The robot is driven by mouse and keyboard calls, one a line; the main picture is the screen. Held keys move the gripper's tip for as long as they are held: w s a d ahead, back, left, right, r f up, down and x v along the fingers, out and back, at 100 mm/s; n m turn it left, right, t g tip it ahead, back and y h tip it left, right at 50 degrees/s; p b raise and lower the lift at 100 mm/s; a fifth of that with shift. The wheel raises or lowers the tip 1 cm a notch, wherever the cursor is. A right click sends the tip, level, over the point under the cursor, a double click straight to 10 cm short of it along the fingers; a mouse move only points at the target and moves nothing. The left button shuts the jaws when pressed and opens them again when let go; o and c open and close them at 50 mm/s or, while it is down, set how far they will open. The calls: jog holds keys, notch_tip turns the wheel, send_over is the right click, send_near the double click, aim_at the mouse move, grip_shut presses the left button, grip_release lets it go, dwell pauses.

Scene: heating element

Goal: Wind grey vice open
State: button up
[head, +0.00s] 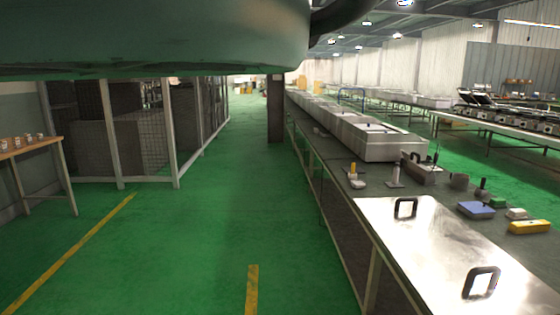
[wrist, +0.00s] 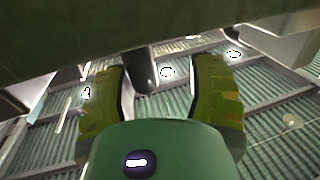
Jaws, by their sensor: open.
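My gripper (wrist: 162,72) is open in the wrist view, with its two yellow-green fingers apart. A dark, round-ended bar (wrist: 145,72) shows between the fingers, nearer the left one; I cannot tell whether it touches or belongs to the vice. A dark grey-green slab (wrist: 150,25) crosses the top of the wrist view, its identity unclear. I cannot pick out the grey vice with certainty in either view. My gripper is not visible in the head view, where a large green part of mine covers the top.
A long bench (head: 335,165) runs away on the right, with a shiny metal plate (head: 440,250), a blue box (head: 477,210), a yellow case (head: 530,227) and a grey open box (head: 422,172). A mesh cage (head: 140,140) and wooden table (head: 30,148) stand left. Green floor (head: 220,210) between is clear.

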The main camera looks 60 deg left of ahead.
jog(key=shift+a+m+g+h+b, duration=0.15)
jog(key=shift+m+g+h+b, duration=0.1)
jog(key=shift+m+h, duration=0.25)
jog(key=shift+a+m+g+h+b, duration=0.1)
jog(key=shift+m+g+h, duration=0.15)
jog(key=shift+m+h, duration=0.25)
jog(key=shift+w+a+m+g+h, duration=0.1)
jog(key=shift+a+m+g+h, duration=0.1)
jog(key=shift+m+g+h, duration=0.5)
jog(key=shift+a+m+g+h, duration=0.2)
jog(key=shift+m+g+h, duration=0.1)
jog(key=shift+h, duration=0.7)
jog(key=shift+w+a+r+m+g+h+p, duration=0.1)
jog(key=shift+w+a+m+g+h+p, duration=0.15)
jog(key=shift+m+g+h+p, duration=0.45)
jog(key=shift+w+a+m+g+h+p, duration=0.1)
jog(key=shift+a+m+g+h+p, duration=0.1)
jog(key=shift+m+g+h+p, duration=0.45)
